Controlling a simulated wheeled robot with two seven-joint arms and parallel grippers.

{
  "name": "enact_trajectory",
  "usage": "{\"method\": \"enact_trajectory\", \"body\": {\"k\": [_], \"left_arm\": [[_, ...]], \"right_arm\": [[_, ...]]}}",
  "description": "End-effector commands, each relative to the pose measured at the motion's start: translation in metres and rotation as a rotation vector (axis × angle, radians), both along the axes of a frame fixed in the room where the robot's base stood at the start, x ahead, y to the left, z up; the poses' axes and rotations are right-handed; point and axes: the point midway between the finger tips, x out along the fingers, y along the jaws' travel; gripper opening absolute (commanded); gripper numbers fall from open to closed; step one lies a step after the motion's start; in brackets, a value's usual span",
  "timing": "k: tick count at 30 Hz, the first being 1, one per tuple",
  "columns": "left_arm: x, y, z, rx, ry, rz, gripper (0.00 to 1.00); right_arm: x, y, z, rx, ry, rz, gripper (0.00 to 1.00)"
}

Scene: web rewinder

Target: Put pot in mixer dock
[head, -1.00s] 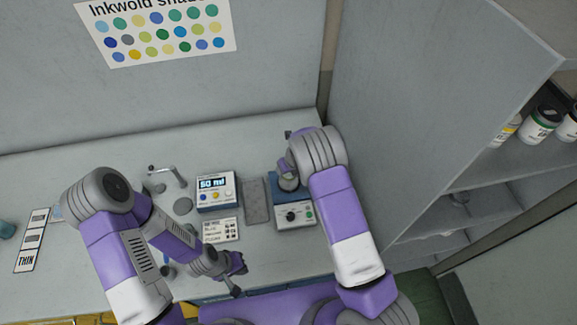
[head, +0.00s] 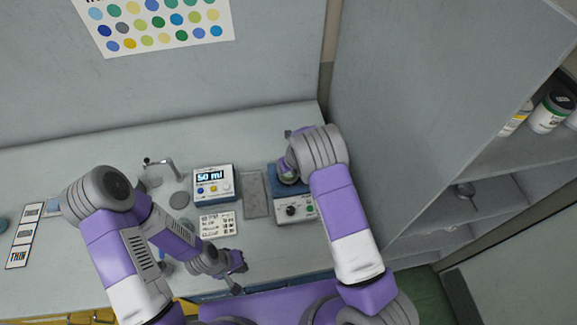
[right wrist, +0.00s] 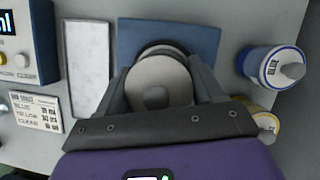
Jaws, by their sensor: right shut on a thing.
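The pot (right wrist: 160,82), a round grey vessel with a knobbed lid, is between the fingers of my right gripper (right wrist: 166,98), which is shut on it. In the right wrist view it is over the blue mixer dock (right wrist: 205,38), with a dark ring showing at its far edge. I cannot tell whether it is fully seated. In the head view the mixer dock (head: 292,209) has a dial and a green button on its front, and my right arm hides part of it. My left gripper (head: 238,270) is over the front of the counter, apart from the pot; its jaw opening is unclear.
Left of the dock are a grey pad (head: 254,194), a dispenser reading 50 ml (head: 213,184) and a printed card (head: 217,223). Blue-labelled (right wrist: 272,67) and yellow-labelled (right wrist: 264,122) bottles stand close right of the dock. A wall and shelves bound the right side.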

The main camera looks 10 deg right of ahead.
Motion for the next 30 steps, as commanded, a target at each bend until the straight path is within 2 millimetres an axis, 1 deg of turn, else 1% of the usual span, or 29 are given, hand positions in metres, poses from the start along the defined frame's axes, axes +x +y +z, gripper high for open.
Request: {"method": "enact_trajectory", "body": {"k": [12, 13, 18, 19, 24, 26, 30], "left_arm": [[-0.0001, 0.0, -0.004, 0.0, 0.0, 0.0, 0.0], [-0.0001, 0.0, -0.004, 0.0, 0.0, 0.0, 0.0], [-0.0001, 0.0, -0.0036, 0.0, 0.0, 0.0, 0.0], [-0.0001, 0.0, -0.0036, 0.0, 0.0, 0.0, 0.0], [-0.0002, 0.0, -0.0036, 0.0, 0.0, 0.0, 0.0], [-0.0002, 0.0, -0.0036, 0.0, 0.0, 0.0, 0.0], [-0.0001, 0.0, -0.0036, 0.0, 0.0, 0.0, 0.0]], "right_arm": [[0.0002, -0.0003, -0.0068, 0.0, 0.0, 0.0, 0.34], [0.0002, -0.0002, -0.0069, -0.001, 0.0, 0.0, 0.68], [0.0002, -0.0002, -0.0063, 0.0, 0.0, 0.0, 0.94], [0.0002, -0.0001, -0.0063, 0.0, 0.0, 0.0, 0.96], [0.0001, -0.0001, -0.0064, 0.0, 0.0, 0.0, 0.96], [-0.0002, -0.0001, -0.0066, 0.0, 0.001, 0.0, 1.0], [-0.0002, -0.0001, -0.0066, 0.0, 0.001, 0.0, 1.0]]}}
